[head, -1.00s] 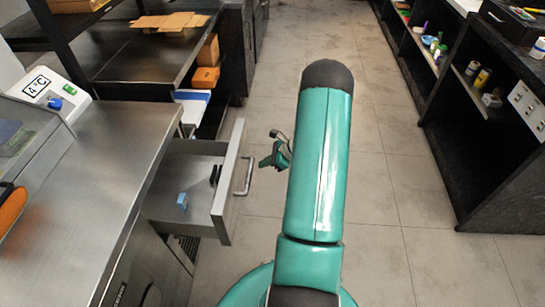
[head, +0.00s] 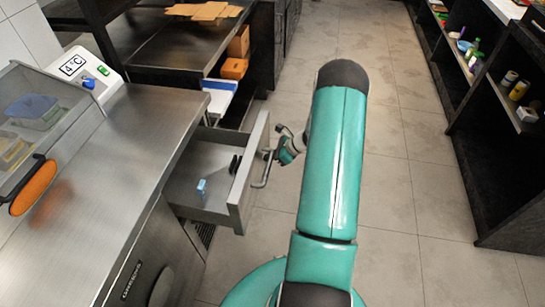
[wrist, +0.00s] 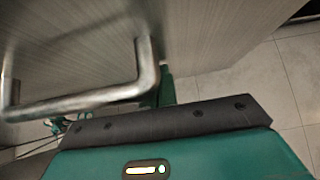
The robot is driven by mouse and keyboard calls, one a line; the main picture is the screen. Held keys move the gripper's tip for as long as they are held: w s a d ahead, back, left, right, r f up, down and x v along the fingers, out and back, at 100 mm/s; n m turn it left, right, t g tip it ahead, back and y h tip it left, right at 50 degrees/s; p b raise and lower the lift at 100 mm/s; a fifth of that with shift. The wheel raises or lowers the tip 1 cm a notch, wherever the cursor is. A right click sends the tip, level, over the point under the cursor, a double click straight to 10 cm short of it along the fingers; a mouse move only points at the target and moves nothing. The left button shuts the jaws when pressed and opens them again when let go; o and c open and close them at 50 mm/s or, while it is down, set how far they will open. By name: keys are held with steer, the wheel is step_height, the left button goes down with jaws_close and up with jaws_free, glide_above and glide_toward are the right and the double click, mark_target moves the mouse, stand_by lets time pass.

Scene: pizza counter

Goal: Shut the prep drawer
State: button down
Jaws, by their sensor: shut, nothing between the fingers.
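The prep drawer (head: 248,172) stands open, pulled out to the right from under the steel counter. Its grey front carries a metal bar handle (head: 263,170). A small blue item (head: 201,187) and dark items (head: 235,164) lie inside. My gripper (head: 280,150) is shut and empty, at the outer side of the drawer front, close by the handle. In the wrist view the drawer front (wrist: 85,45) and the bent handle (wrist: 100,97) fill the left, right in front of my gripper. I cannot tell whether they touch. My arm hides part of the floor.
The steel counter (head: 130,150) holds a 4 °C display unit (head: 84,72) and a clear-lidded case. A shelf with cardboard (head: 205,10) and orange boxes (head: 234,68) stands behind. Dark shelves (head: 490,130) line the right. The tiled floor (head: 400,190) between is clear.

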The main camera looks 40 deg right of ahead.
steer(key=w+a, duration=0.4)
steer(key=w, duration=0.2)
steer(key=w+a, duration=0.5)
steer(key=w, duration=0.1)
steer(key=w+a, duration=0.5)
steer(key=w, duration=0.1)
steer(key=shift+w, duration=0.1)
